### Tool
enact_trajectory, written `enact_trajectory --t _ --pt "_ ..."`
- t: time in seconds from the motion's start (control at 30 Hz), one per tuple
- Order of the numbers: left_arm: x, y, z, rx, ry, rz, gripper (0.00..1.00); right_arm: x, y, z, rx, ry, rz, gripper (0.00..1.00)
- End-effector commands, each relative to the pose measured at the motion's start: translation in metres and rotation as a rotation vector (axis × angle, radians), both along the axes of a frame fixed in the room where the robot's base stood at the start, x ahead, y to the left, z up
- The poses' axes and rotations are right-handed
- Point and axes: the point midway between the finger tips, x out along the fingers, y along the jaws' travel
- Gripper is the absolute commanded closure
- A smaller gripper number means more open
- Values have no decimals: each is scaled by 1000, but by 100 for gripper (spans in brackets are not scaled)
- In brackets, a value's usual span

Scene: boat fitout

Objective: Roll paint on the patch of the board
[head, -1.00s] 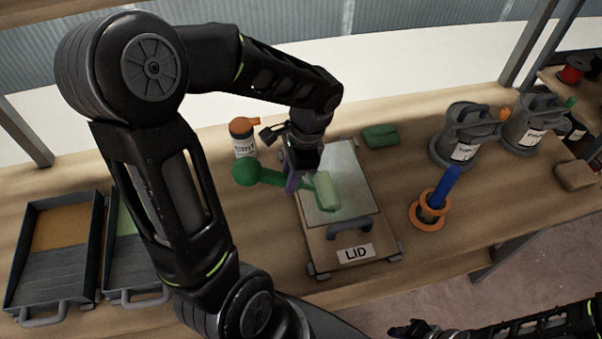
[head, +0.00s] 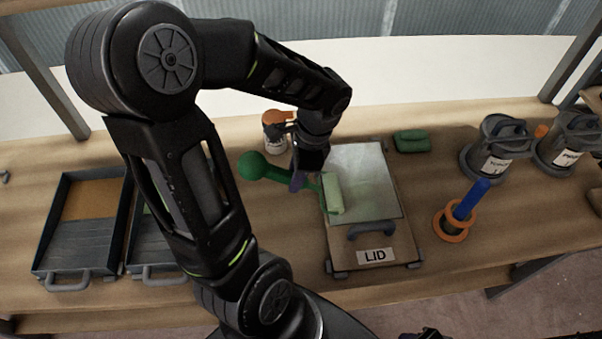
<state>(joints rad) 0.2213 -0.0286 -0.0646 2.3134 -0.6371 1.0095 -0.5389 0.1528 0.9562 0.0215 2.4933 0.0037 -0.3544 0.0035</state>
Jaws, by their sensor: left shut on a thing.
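My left gripper (head: 301,176) is shut on the green handle of a paint roller (head: 333,194). The handle's round knob (head: 252,165) points left and the pale green roller sleeve is on the right. The sleeve is over the left edge of the pale patch (head: 368,170) on the board (head: 395,240), which carries a LID label and a grey handle. The patch has a faint greenish tint in its lower part. I cannot tell whether the sleeve touches it. Only a dark bit of my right gripper (head: 426,335) shows at the bottom edge.
Two paint trays (head: 82,250) stand at left, one partly behind my arm. An orange-capped jar (head: 275,135) is behind the roller. A green block (head: 411,141), grey lidded cans (head: 495,150) and an orange ring stand with a blue post (head: 456,222) are at right.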

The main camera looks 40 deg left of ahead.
Motion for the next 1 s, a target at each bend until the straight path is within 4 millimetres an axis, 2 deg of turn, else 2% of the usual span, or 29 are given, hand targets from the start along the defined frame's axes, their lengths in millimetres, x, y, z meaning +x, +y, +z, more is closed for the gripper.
enact_trajectory --t 0.23,0.7,0.9,1.0 --pt "1 0 0 0 -1 0 100 -2 -1 -2 -4 7 -2 64" --pt "1 0 63 1 -4 0 100 -6 -5 49 -17 27 -6 64" --pt "1 0 80 1 -3 1 100 -7 -7 55 -19 32 -6 64" --pt "1 0 81 0 -2 1 100 -7 -7 55 -20 33 -6 64"
